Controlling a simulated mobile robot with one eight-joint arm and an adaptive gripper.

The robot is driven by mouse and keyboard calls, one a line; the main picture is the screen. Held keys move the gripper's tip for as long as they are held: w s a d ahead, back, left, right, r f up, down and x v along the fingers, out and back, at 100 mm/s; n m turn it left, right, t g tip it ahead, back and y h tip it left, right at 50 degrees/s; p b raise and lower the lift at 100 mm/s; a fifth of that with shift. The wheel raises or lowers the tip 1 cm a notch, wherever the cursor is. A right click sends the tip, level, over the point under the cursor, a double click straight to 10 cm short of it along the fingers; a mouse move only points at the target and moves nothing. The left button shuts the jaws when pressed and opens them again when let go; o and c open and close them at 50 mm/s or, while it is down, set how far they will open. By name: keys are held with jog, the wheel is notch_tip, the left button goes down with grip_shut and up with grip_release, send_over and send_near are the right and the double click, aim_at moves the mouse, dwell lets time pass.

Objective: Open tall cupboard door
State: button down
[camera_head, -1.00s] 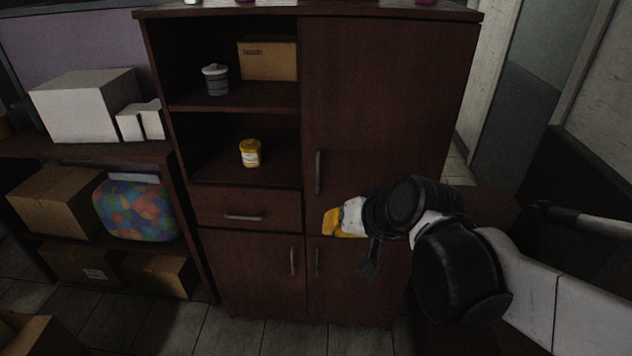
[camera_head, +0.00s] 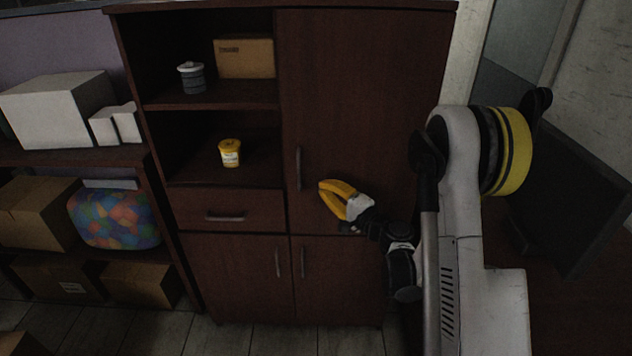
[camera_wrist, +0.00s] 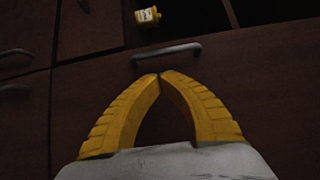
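The tall cupboard door (camera_head: 365,95) is a dark brown panel on the upper right of the cabinet, and it looks closed. Its grey bar handle (camera_head: 298,168) stands upright near the door's left edge. My yellow-fingered gripper (camera_head: 321,186) is in front of the door, a little right of the handle in the head view. In the wrist view the handle (camera_wrist: 167,51) lies across the picture just beyond my fingertips (camera_wrist: 160,77), with a small visible gap. The fingertips meet with nothing between them.
Left of the door are open shelves with a yellow tub (camera_head: 230,153), a grey canister (camera_head: 192,78) and a cardboard box (camera_head: 244,58). Below are a drawer (camera_head: 240,207) and lower doors with handles. A dark panel (camera_head: 570,180) stands at the right.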

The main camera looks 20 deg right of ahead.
aim_at(307, 174)
jog(key=b+x, duration=0.1)
jog(key=x, duration=0.8)
jog(key=shift+b, duration=0.3)
jog(key=shift+s+d, duration=0.1)
jog(key=shift+s, duration=0.05)
